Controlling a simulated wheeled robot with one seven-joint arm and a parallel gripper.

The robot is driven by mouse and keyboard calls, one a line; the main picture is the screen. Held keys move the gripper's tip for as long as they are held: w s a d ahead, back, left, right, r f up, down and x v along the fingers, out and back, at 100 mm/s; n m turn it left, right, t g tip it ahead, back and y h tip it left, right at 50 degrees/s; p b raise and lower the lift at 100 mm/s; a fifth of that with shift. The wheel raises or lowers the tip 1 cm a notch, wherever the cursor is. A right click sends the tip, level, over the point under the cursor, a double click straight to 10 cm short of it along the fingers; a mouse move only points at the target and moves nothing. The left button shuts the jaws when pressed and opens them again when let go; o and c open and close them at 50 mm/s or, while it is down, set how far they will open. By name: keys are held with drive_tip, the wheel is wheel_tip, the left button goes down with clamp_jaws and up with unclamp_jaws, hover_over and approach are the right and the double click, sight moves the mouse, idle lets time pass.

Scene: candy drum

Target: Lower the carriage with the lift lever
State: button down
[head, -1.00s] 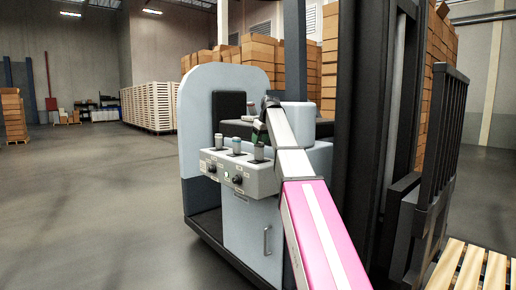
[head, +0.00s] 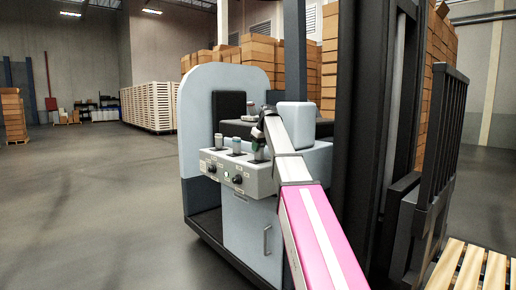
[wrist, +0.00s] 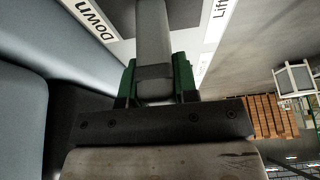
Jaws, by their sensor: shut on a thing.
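The lift lever (head: 259,155) is the rightmost of three grey-topped levers on the panel of the forklift (head: 226,95). My gripper (head: 257,146) reaches it from above and is shut on it. In the wrist view the green fingers (wrist: 156,78) clasp both sides of the grey lever (wrist: 152,35), with "Down" and "Lift" labels beside it. The carriage (head: 408,225), with its dark upright backrest (head: 444,140), is at the right, in front of the mast (head: 362,130). Its lower part is partly hidden.
Two other levers, the middle one (head: 236,146) and the left one (head: 218,141), stand close to the left of my gripper. A wooden pallet (head: 470,266) lies at the lower right. Stacked boxes (head: 262,55) stand behind the forklift. The floor at left is clear.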

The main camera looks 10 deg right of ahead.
drive_tip(key=shift+w+d+g+y, duration=0.3)
drive_tip(key=shift+d+y, duration=0.15)
drive_tip(key=shift+y, duration=0.15)
drive_tip(key=c, duration=0.9)
unclamp_jaws()
drive_tip(key=v, duration=1)
drive_tip(key=shift+s+d+r, duration=0.1)
drive_tip(key=shift+s+r, duration=0.05)
drive_tip(key=shift+r, duration=0.15)
